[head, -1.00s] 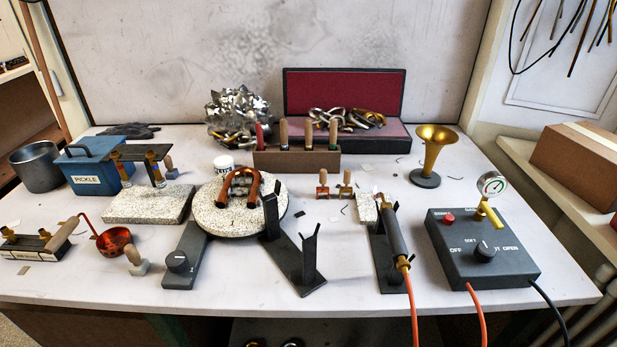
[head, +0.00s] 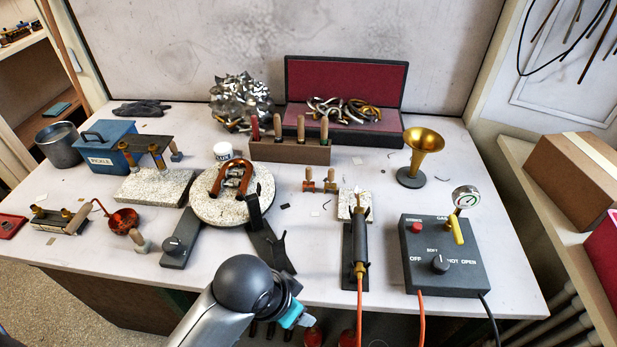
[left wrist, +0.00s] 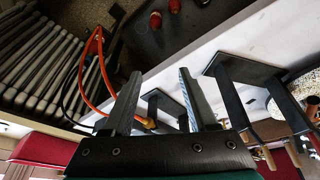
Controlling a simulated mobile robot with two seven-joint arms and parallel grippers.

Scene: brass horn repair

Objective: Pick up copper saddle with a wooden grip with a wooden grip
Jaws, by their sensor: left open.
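Two small copper pieces with wooden grips stand side by side mid-table in the head view, the left one (head: 309,181) and the right one (head: 330,182). They are too small to tell their exact shapes apart. My left arm comes in at the bottom of the head view, in front of the table edge; its fingers are not clear there. In the left wrist view my left gripper (left wrist: 158,98) is open, with nothing between its fingers. It is well away from the copper pieces. My right gripper is not in view.
A turntable (head: 206,209) with a bent copper tube (head: 214,180), a dark forked stand (head: 270,250) and a torch (head: 360,240) lie near the front. A grey control box (head: 440,280) with hoses stands right. A tool block (head: 290,151) stands behind the copper pieces.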

